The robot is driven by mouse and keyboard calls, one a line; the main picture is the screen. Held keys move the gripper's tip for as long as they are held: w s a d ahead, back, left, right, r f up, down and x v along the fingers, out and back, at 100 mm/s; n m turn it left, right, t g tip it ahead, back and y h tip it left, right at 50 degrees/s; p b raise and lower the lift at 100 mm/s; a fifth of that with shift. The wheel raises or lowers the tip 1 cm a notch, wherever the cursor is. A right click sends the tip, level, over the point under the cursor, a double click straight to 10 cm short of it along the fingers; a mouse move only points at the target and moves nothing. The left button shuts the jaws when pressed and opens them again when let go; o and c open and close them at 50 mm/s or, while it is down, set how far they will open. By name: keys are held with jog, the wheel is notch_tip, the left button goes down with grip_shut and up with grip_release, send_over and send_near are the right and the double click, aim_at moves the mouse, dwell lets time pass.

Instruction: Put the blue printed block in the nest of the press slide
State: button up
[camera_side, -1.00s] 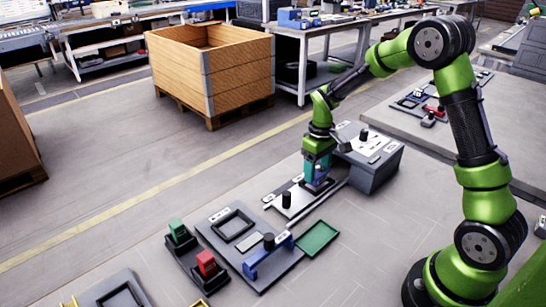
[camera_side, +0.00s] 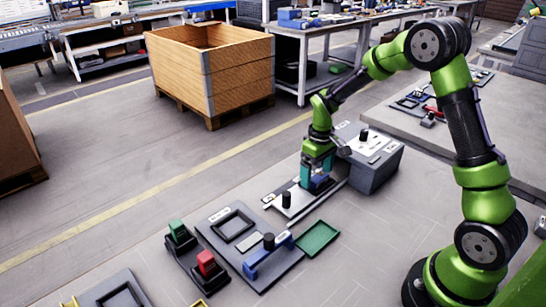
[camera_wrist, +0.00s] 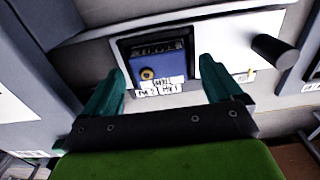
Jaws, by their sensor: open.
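The blue printed block (camera_wrist: 160,65) sits in the dark square nest (camera_wrist: 124,47) of the press slide in the wrist view. The block has a round yellowish spot and white printed labels on its near edge. In the side view, the block (camera_side: 319,183) shows under my gripper (camera_side: 318,172), on the slide plate (camera_side: 296,209). My gripper (camera_wrist: 160,90) is open, with its two teal fingers apart on either side of the block. I cannot tell whether the block is fully seated in the nest.
A black knob (camera_side: 286,199) stands on the slide, left of my gripper. The grey press box (camera_side: 372,165) is close on the right. A green tray (camera_side: 317,238), a fixture plate with a blue bar (camera_side: 268,262), and a rack with green and red blocks (camera_side: 186,255) lie in front.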

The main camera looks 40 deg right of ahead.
notch_tip(320, 180, up, 17)
dwell(0.4)
jog(key=shift+r, duration=0.1)
notch_tip(320, 180, up, 5)
jog(key=shift+f, duration=0.15)
dwell(0.5)
dwell(0.5)
jog(key=s+a+m+t+y, duration=0.1)
jog(key=s+a+m+t, duration=0.1)
jog(key=s+a, duration=0.4)
jog(key=s+a+f+m+t+y, duration=0.1)
jog(key=s+a+t, duration=0.4)
jog(key=s, duration=0.6)
jog(key=shift+s+a+m, duration=0.35)
jog(key=shift+a+m, duration=0.05)
jog(key=shift+m, duration=0.1)
